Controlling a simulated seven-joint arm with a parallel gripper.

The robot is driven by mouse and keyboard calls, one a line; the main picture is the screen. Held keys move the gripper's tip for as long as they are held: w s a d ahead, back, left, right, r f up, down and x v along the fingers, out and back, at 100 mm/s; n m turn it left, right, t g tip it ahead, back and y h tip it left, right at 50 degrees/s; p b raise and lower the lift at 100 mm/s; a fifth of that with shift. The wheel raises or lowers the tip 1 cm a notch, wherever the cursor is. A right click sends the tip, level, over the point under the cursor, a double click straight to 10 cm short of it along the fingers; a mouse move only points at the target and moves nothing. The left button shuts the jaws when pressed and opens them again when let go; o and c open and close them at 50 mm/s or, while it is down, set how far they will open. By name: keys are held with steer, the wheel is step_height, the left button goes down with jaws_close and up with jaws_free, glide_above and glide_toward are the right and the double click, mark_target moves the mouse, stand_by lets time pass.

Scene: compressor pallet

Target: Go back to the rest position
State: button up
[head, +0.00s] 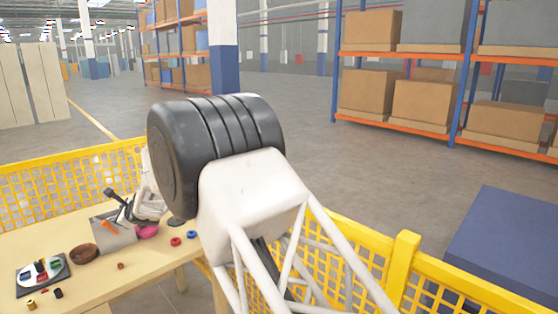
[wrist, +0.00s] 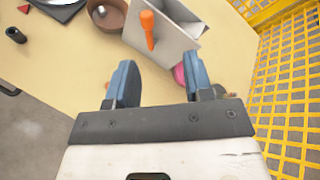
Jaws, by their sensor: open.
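My gripper (wrist: 161,82) shows in the wrist view with its two blue fingers spread wide apart. Nothing is between them, and the pale wooden table (wrist: 60,62) lies below. An upright orange handle (wrist: 148,28) stands at a grey holder (wrist: 172,30) just ahead of the fingers. A pink item (wrist: 179,74) is partly hidden behind the right finger. In the head view, the large bulk of my arm fills the middle, and I cannot make out the fingertips there. The grey holder (head: 112,237) and the pink item (head: 148,231) sit near my wrist.
A brown bowl (head: 84,254), a dark tray (head: 60,275) with a white plate, and red (head: 175,241) and blue (head: 192,235) rings are on the table. Yellow mesh fencing (head: 60,183) runs behind it. A dark blue block (head: 510,235) stands at right; open floor lies beyond.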

steer(key=s+d+r+n, duration=0.25)
steer(key=d+r, duration=0.35)
steer(key=d, duration=0.4)
steer(key=s+d+r+n, duration=0.1)
steer(key=d+r+n, duration=0.2)
steer(key=d+r, duration=0.45)
steer(key=s+d+r+n+g+h, duration=0.1)
steer(key=s+d+r, duration=0.15)
steer(key=d, duration=0.45)
steer(key=s+d+r+n+h, duration=0.1)
steer(key=s+d+n, duration=0.1)
steer(key=s+d, duration=0.35)
steer(key=s+d+r+n+g, duration=0.1)
steer(key=s+d, duration=0.1)
steer(key=d, duration=0.7)
steer(key=s+d+f+n+h, duration=0.2)
steer(key=s+d+h, duration=0.1)
steer(key=s+d, duration=0.9)
steer(key=s+d+f+n+g+h, duration=0.1)
steer(key=s+d+f+n+h, duration=0.1)
steer(key=s+d, duration=1)
steer(key=s+d+f+n+h, duration=0.2)
steer(key=s+d+h, duration=0.3)
steer(key=s+d, duration=0.7)
steer(key=shift+s+d+n, duration=0.25)
steer(key=shift+d+n, duration=0.1)
